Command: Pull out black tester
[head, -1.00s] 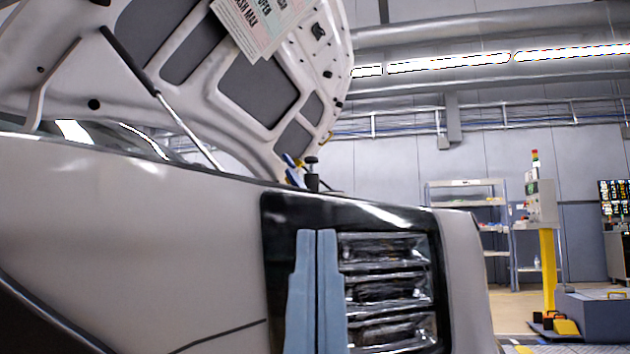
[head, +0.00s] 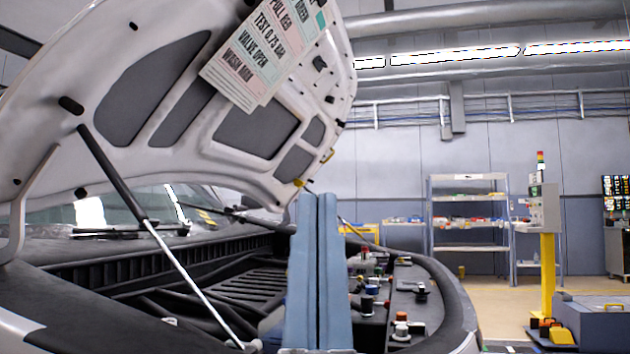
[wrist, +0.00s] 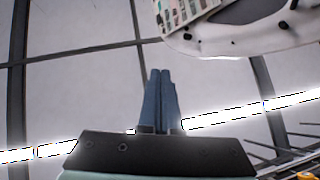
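My gripper (head: 319,272) stands upright in the middle of the head view, its two blue-grey fingers close together with only a thin line between them. The fingers also show in the wrist view (wrist: 161,100), pointing up, with nothing seen between them. In the head view several small caps and fittings sit along the right side of the engine bay, behind and to the right of my fingers. Among them are a black cylinder (head: 367,304) and a dark knobbed fitting (head: 421,292). I cannot tell which is the black tester. My fingers hide part of the bay.
The raised hood (head: 255,130) spans the upper left, with an instruction card (head: 262,50) hanging from it. A hood strut (head: 180,265) crosses the bay at left. A shelf (head: 468,222) and a yellow post (head: 548,270) stand at right. Floor between car and shelf is clear.

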